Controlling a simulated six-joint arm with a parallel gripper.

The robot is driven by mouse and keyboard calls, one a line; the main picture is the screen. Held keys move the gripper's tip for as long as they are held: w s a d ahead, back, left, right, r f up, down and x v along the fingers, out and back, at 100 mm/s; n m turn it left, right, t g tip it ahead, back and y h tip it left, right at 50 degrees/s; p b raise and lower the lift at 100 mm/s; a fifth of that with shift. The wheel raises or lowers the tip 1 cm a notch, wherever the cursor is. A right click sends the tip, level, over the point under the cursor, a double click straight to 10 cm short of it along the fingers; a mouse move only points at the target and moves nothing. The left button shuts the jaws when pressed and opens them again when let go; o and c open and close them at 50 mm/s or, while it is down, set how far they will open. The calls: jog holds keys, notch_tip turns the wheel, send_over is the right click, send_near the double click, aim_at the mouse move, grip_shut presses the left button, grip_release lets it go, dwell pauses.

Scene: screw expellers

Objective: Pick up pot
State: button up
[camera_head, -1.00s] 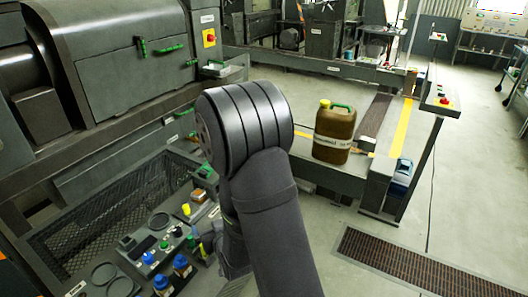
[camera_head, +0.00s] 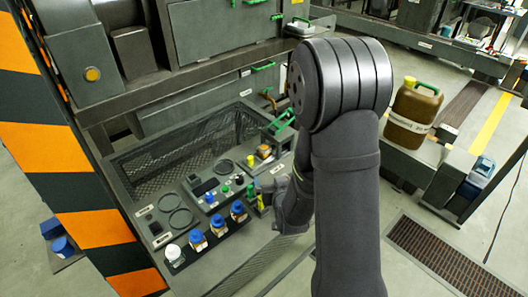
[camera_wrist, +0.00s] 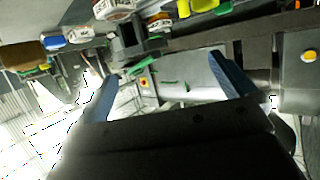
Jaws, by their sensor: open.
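I cannot tell for certain which thing is the pot. Candidates in the head view are several small bottles with blue lids (camera_head: 198,241) and one with a white lid (camera_head: 173,254), upright in a row at the front of the workbench panel. My gripper (camera_wrist: 163,68) shows in the wrist view with its two blue fingers spread wide and nothing between them. In the head view my arm hides most of the gripper, so its distance from the bottles is unclear.
A mesh-walled bay (camera_head: 185,148) lies behind the panel (camera_head: 150,228). A brown jug (camera_head: 413,112) stands on a grey bench at the right. A striped post (camera_head: 55,150) rises at the left. A floor grate (camera_head: 435,258) lies at the lower right.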

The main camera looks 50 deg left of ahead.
dwell(0.4)
jog(key=c, duration=0.8)
jog(key=shift+o, duration=0.2)
